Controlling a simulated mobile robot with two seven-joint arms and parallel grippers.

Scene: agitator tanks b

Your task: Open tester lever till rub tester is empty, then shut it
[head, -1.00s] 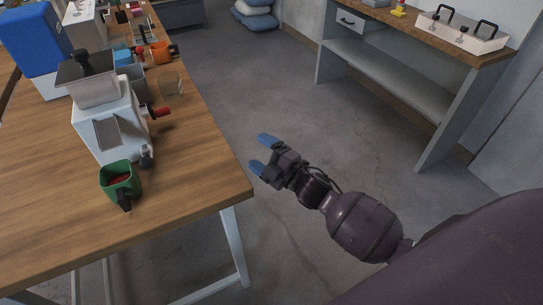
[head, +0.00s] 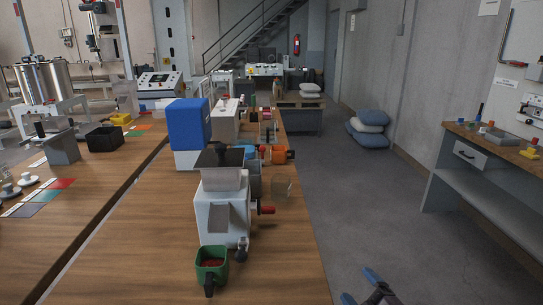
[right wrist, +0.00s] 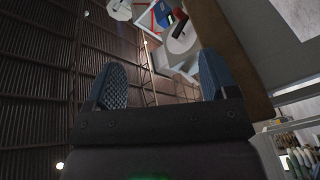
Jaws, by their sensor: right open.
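A pale grey machine (head: 222,205) with a black-topped hopper stands on the wooden table; I take it for the tester. A red-tipped handle (head: 266,210) sticks out of its right side, and a small grey knobbed part (head: 242,247) sits low at its front right. A green cup (head: 212,262) with red contents and a dark handle stands at its front. My right gripper (head: 360,286) is open and empty, right of the table at the picture's bottom edge, well apart from the machine. Its open blue fingers also show in the right wrist view (right wrist: 162,82). My left gripper is not in view.
The wooden table (head: 295,270) has its right edge between machine and gripper. A side bench (head: 470,170) is at right. The floor between is clear.

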